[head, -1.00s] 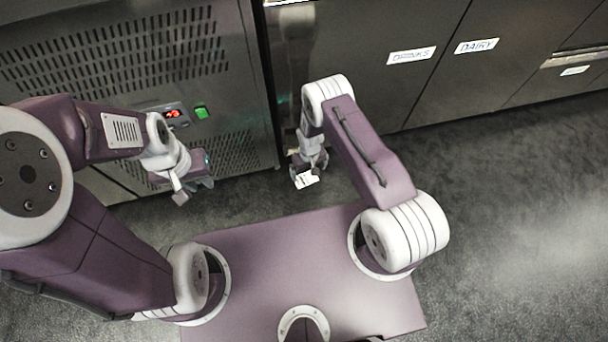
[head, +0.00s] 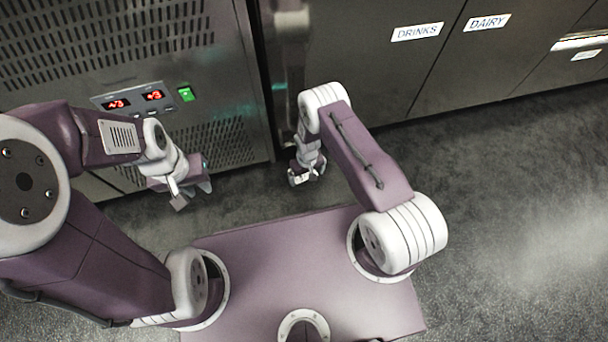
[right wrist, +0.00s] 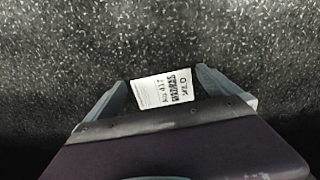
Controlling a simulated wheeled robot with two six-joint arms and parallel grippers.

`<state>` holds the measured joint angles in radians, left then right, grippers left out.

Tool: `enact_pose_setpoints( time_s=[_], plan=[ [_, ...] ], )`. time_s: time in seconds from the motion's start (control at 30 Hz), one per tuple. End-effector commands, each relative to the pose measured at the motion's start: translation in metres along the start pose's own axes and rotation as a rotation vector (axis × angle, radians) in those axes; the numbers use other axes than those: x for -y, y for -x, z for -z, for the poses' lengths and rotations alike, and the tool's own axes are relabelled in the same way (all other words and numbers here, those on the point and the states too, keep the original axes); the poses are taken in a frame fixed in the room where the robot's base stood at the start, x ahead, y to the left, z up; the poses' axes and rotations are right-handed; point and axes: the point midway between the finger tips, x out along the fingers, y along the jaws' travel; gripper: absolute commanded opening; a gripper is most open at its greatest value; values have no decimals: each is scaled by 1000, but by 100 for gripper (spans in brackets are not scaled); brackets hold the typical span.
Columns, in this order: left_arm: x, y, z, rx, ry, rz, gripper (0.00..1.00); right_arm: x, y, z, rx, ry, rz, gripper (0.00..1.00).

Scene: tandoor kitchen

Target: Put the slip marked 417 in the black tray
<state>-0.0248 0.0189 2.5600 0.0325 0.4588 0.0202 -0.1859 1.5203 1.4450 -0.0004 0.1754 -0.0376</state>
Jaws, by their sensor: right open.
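The slip marked 417 (right wrist: 166,89) is a small white label with black print, turned sideways in the right wrist view. It lies between the two fingers of my right gripper (right wrist: 165,84), which is open. Its lower edge meets the dark edge of the gripper in that view; I cannot tell whether it touches the fingers. In the head view my right gripper (head: 304,178) hangs low over the floor in front of the cabinets, and the slip cannot be made out clearly there. My left gripper (head: 188,190) is near the vented unit, with nothing visible in it. No black tray shows.
A steel vented unit (head: 100,45) with red displays and a green switch (head: 186,94) stands at the left. Dark cabinet fronts labelled DRINKS (head: 417,32) and DAIRY (head: 487,22) line the back. Speckled dark floor (head: 500,190) is clear at the right.

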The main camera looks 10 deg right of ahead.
Motion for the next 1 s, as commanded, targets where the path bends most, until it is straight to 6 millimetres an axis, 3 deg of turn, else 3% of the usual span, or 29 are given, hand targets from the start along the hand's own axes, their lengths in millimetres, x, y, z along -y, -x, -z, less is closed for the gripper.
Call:
enact_pose_setpoints(
  time_s=[0.2,0.27,0.4,0.53,0.57,0.77,1.0],
  plan=[
    [0,-2,0,0,0,0,27,0,-2,0,1,0,0,100],
    [0,-1,0,0,0,0,27,0,-1,0,0,0,0,86],
    [0,-1,0,0,0,0,27,0,-1,0,1,0,0,49],
    [0,-1,0,0,0,0,27,0,-1,0,1,0,0,48],
    [0,-1,0,0,0,0,27,0,-1,0,1,0,0,42],
    [0,0,0,0,0,0,27,0,0,0,1,0,0,42],
    [0,27,3,0,0,0,27,0,30,0,1,0,0,41]
  ],
)
